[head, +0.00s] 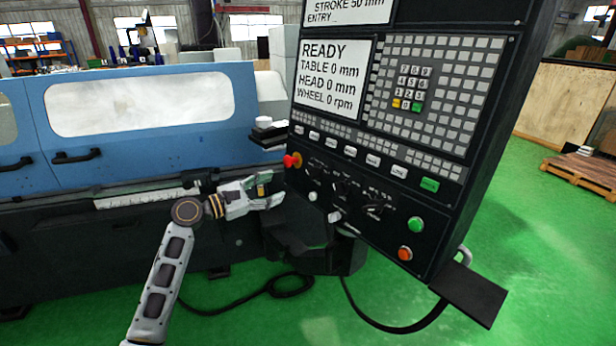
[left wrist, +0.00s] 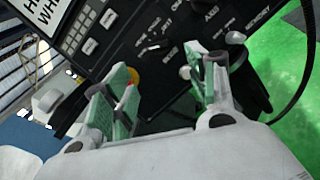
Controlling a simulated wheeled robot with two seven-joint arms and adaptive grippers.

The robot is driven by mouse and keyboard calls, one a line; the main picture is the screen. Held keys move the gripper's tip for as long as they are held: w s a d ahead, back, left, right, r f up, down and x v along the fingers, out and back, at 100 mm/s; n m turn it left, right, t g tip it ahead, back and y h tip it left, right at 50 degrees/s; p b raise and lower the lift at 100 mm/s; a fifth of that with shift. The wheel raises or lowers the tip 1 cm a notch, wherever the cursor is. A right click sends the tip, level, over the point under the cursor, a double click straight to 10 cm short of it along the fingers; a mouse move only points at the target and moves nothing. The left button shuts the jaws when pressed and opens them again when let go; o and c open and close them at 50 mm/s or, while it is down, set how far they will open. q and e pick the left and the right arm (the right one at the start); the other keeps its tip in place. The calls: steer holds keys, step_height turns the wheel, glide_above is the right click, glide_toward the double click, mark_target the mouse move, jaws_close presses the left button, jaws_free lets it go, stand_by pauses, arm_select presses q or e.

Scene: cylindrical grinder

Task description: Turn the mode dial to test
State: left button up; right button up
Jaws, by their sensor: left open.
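The control panel (head: 345,185) has a lower row of dark dials with small labels around them. In the left wrist view, a pale knob (left wrist: 235,38) shows near the label MEMORY, beyond the fingertips. My left gripper (head: 272,191) is open and empty, left of the panel's lower part and apart from the dials. In its wrist view the two green-padded fingers (left wrist: 165,85) are spread. My right gripper is not in view.
A red emergency button (head: 291,160) sits on the panel's left edge, close to my left gripper. Green (head: 416,224) and orange (head: 405,253) buttons are lower right. A small dark shelf (head: 470,293) juts from the panel's bottom. The blue grinder (head: 150,150) stands behind my left arm.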

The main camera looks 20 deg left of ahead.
mark_target(309, 176)
arm_select(q)
steer(key=shift+p+x, duration=0.85)
steer(key=shift+x, duration=5.85)
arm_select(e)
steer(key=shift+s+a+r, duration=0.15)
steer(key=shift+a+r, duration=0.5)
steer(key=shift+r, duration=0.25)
arm_select(q)
steer(key=shift+c, duration=0.2)
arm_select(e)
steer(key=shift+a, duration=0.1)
arm_select(q)
steer(key=c, duration=1)
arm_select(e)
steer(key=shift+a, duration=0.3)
